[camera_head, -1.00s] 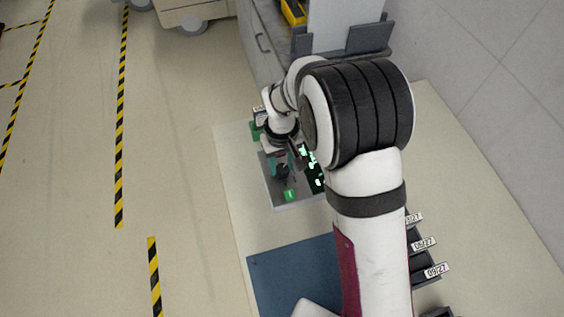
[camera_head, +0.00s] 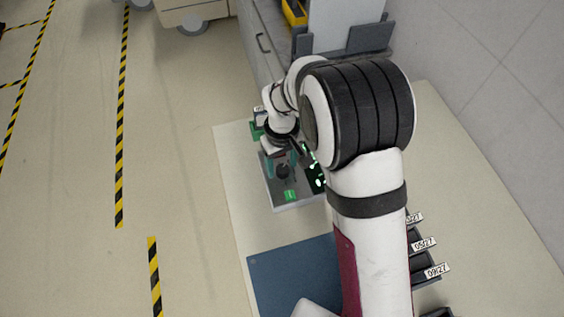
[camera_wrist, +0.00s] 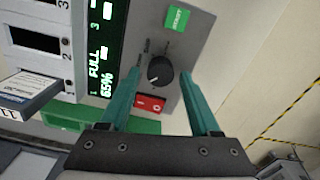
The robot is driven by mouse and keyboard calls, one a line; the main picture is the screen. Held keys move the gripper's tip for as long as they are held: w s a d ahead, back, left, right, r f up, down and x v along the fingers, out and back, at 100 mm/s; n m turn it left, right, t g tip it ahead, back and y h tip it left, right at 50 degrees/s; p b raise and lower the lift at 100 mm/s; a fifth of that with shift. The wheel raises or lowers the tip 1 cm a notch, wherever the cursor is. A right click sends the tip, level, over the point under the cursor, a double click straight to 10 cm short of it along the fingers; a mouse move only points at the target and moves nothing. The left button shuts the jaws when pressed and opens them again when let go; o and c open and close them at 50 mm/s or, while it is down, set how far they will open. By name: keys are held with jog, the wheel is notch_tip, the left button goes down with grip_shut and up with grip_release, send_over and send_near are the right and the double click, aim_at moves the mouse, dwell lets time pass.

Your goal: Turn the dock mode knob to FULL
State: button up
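The dock mode knob (camera_wrist: 160,70) is a round black dial on a grey panel (camera_wrist: 203,38), with a pale mark near its lower left edge in the wrist view. Small labels beside it are too small to read. My gripper (camera_wrist: 158,73) is open, its two teal fingers on either side of the knob, with gaps visible. I cannot tell how deep the fingertips reach. In the head view, my gripper (camera_head: 283,164) is over the panel (camera_head: 275,193), and partly hides the knob.
A green button (camera_wrist: 177,18) and a red rocker switch (camera_wrist: 150,104) flank the knob. Numbered slots (camera_wrist: 35,40) are at left, one with a labelled block (camera_wrist: 28,92) sticking out. A blue mat (camera_head: 290,275) and labelled bins (camera_head: 425,265) lie nearer on the table.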

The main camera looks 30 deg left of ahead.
aim_at(282, 168)
jog(key=shift+o, duration=0.3)
jog(key=shift+r, duration=0.1)
notch_tip(282, 168, up, 16)
jog(key=shift+f, duration=0.2)
jog(key=s+d+r+m, duration=0.2)
jog(key=d+r+m, duration=0.15)
jog(key=d, duration=0.65)
jog(key=s+d+f+m+y, duration=0.1)
jog(key=s+d+f+m, duration=0.1)
jog(key=s+d+m, duration=1.1)
jog(key=s+d, duration=0.2)
jog(key=shift+s+d+f+y, duration=0.2)
jog(key=shift+s+y, duration=0.1)
jog(key=shift+y, duration=0.1)
